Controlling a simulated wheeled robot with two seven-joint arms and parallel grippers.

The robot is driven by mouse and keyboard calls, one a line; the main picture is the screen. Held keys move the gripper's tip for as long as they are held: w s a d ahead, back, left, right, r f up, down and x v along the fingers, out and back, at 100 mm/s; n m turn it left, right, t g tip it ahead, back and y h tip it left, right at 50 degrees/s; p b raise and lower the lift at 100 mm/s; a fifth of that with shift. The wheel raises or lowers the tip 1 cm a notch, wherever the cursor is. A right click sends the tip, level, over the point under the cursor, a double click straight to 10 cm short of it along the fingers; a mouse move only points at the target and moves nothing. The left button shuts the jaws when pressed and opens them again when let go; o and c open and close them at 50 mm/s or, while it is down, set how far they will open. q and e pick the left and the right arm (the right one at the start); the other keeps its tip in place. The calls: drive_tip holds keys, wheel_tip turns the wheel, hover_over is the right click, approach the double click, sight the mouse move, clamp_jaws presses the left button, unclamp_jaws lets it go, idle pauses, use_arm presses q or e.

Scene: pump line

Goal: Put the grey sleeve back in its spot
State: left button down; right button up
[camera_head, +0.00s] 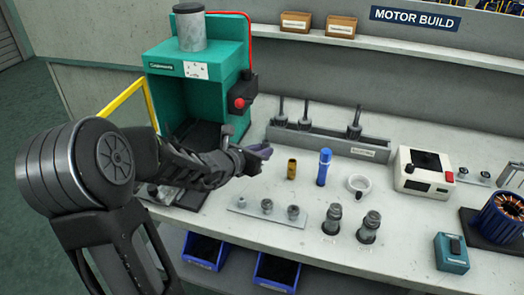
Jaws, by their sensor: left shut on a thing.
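My left gripper (258,158) reaches in from the left and hangs above the bench, left of the brass cylinder. It is shut on a small grey-purple piece, the grey sleeve (262,150), which is partly hidden by the fingers. A grey rack (330,140) with upright dark pins stands behind it on the bench. A light plate (262,214) with small grey fittings lies in front of the gripper. I cannot tell which spot belongs to the sleeve. My right gripper is not in view.
A brass cylinder (292,168), a blue cylinder (324,168) and a white ring (359,184) stand mid-bench. Two grey fittings (332,218) stand nearer the front edge. A green press (239,62) is at the back left; a white device (423,170) is right.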

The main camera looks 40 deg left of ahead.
use_arm(q)
drive_tip(key=shift+f+b, duration=1.45)
drive_tip(key=shift+f, duration=0.7)
drive_tip(key=shift+f+b, duration=0.15)
drive_tip(key=shift+b, duration=0.25)
drive_tip(key=shift+f+b, duration=0.25)
drive_tip(key=shift+b, duration=0.1)
drive_tip(key=c, duration=1)
unclamp_jaws()
drive_tip(key=shift+o, duration=0.2)
drive_tip(key=shift+r, duration=0.1)
